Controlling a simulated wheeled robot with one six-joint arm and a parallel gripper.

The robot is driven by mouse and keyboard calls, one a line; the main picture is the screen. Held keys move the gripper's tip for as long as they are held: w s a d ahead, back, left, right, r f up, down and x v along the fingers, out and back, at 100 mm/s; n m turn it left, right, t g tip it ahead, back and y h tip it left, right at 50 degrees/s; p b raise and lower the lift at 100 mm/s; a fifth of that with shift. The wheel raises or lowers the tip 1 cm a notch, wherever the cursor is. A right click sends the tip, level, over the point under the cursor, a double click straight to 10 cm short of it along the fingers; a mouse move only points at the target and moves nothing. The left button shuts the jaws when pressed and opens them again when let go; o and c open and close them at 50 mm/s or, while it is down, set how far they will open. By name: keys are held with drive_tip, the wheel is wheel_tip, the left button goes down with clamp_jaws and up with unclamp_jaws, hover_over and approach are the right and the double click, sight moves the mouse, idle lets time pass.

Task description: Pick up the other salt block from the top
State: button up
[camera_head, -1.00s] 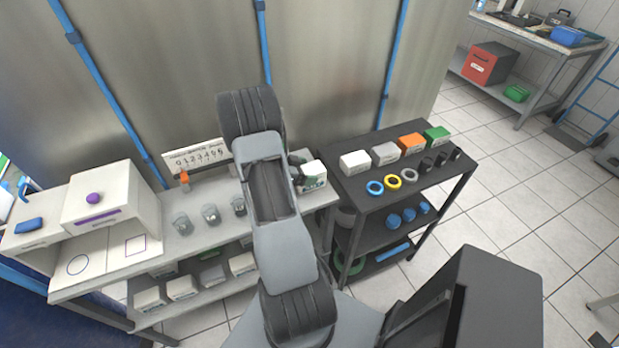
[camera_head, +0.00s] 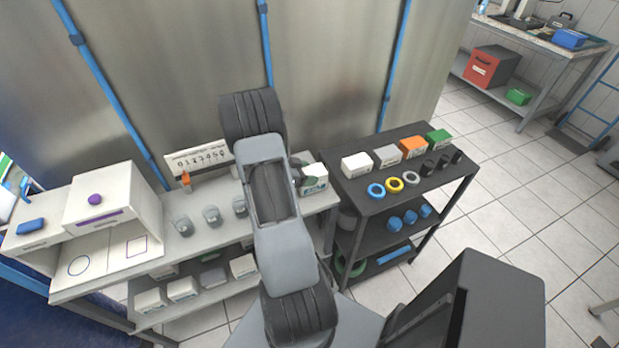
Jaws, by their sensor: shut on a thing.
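A white salt block (camera_head: 316,172) with a green-marked label is at the right end of the light bench top. My gripper (camera_head: 302,178) is at its left side and shut on it; my arm hides most of the jaws. I cannot tell whether the block touches the bench. Another white block (camera_head: 356,166) is on the top of the dark rack, to the right. Beside it are a grey block (camera_head: 387,155), an orange block (camera_head: 413,147) and a green block (camera_head: 438,139).
The dark rack top (camera_head: 372,204) also holds blue, yellow and grey rings and black cylinders. Glass beakers (camera_head: 212,215) stand on the bench left of my arm. White boxes (camera_head: 183,288) fill the lower shelf. A metal wall (camera_head: 330,60) closes the back.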

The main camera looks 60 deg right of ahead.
drive_tip(key=shift+r, duration=0.25)
